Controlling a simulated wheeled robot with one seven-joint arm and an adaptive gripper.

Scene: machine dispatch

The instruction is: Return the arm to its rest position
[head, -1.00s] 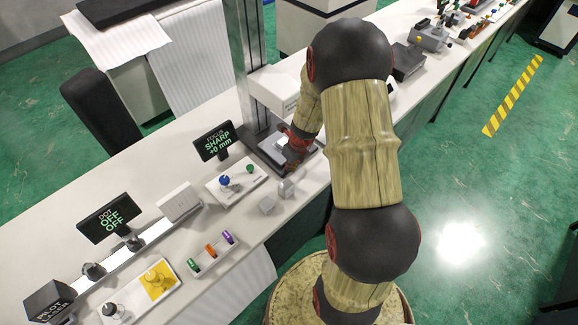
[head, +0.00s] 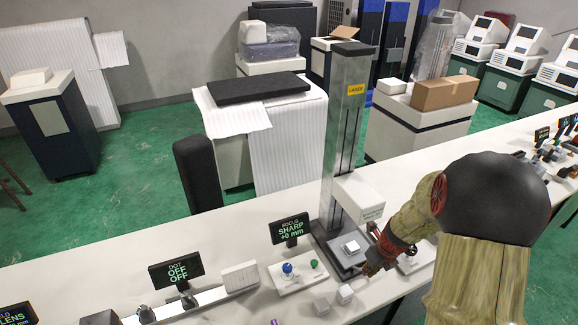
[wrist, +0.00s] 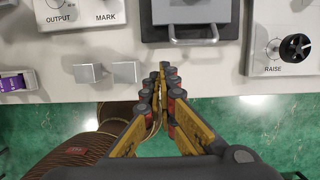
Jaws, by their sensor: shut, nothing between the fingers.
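My gripper (wrist: 164,70) is shut and empty, its fingertips together in the wrist view just in front of the bench edge and the laser stage's handle. In the head view my gripper (head: 370,264) is beside the stage of the laser column (head: 346,130), partly hidden by my own wrist. My arm is bent, with its elbow at the lower right. A small metal block (head: 352,247) lies on the laser stage (head: 338,255); I cannot tell whether the gripper touches the stage.
Two small grey blocks (wrist: 88,73) sit on the bench (wrist: 60,98) left of the fingertips. A panel with a RAISE knob (wrist: 294,47) is on the right, and an OUTPUT/MARK panel (wrist: 80,12) on the left. A focus display (head: 290,229) reads SHARP. Green floor lies below the edge.

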